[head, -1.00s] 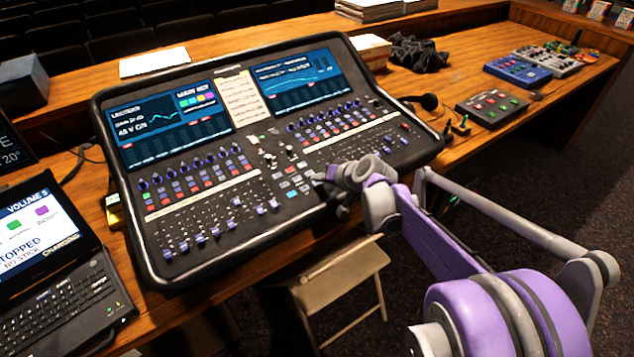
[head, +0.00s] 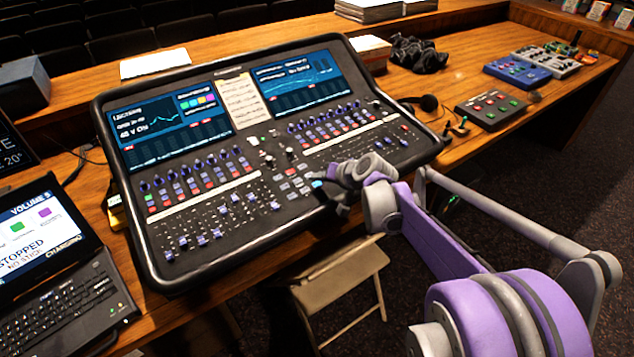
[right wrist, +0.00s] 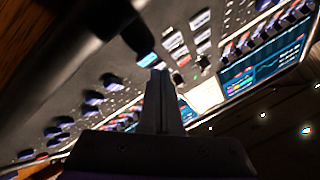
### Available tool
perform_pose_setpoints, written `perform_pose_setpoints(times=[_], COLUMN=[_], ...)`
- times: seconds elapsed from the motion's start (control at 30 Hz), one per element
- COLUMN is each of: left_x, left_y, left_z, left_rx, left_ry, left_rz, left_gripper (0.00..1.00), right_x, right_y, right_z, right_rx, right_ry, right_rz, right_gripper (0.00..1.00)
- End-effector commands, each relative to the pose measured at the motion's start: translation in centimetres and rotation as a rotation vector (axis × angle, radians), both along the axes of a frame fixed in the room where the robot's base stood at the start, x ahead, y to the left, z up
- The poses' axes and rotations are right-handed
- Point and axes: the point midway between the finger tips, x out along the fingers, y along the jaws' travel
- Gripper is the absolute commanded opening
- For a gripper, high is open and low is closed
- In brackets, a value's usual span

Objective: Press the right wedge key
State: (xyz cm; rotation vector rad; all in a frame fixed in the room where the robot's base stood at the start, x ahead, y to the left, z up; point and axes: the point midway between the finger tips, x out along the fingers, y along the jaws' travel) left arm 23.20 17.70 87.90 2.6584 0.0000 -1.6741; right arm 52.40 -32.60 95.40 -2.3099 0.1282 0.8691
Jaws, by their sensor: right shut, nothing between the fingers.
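The mixing desk (head: 262,236) carries rows of small keys, knobs and faders. A cluster of small keys (head: 291,185) sits right of its centre, with labels too small to read, so I cannot tell the right wedge key by name. One key glows blue (head: 317,183) beside my right gripper (head: 328,178), and a blue-lit key (right wrist: 147,60) also shows in the right wrist view. There my right gripper (right wrist: 158,76) is shut and empty, its tips just beside that key. I cannot tell whether they touch it. My left gripper is not in view.
A laptop (head: 62,285) stands at the left. A small box with green and red buttons (head: 491,108) and a blue device (head: 517,72) lie on the wooden desk at the right. A folding chair (head: 340,279) stands in front of the desk.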

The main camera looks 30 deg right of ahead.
Motion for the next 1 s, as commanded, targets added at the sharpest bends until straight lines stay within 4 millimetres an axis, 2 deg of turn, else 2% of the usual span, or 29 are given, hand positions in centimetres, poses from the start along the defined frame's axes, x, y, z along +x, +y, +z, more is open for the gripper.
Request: perform_pose_setpoints(times=[0.27, 0.73, 1.0], left_x=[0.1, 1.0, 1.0], left_y=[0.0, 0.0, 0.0], left_z=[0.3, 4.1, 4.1], left_rx=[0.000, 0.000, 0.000], left_ry=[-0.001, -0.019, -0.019], left_rz=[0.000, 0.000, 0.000], left_gripper=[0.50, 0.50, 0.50], right_x=[0.0, -0.5, -0.5], right_y=[0.0, -0.1, -0.1], right_z=[0.4, 4.9, 4.9], right_rx=[0.000, 0.000, 0.000], right_ry=[0.000, -0.001, 0.000], right_rz=[0.000, 0.000, 0.000], right_gripper=[0.00, 0.00, 0.00])
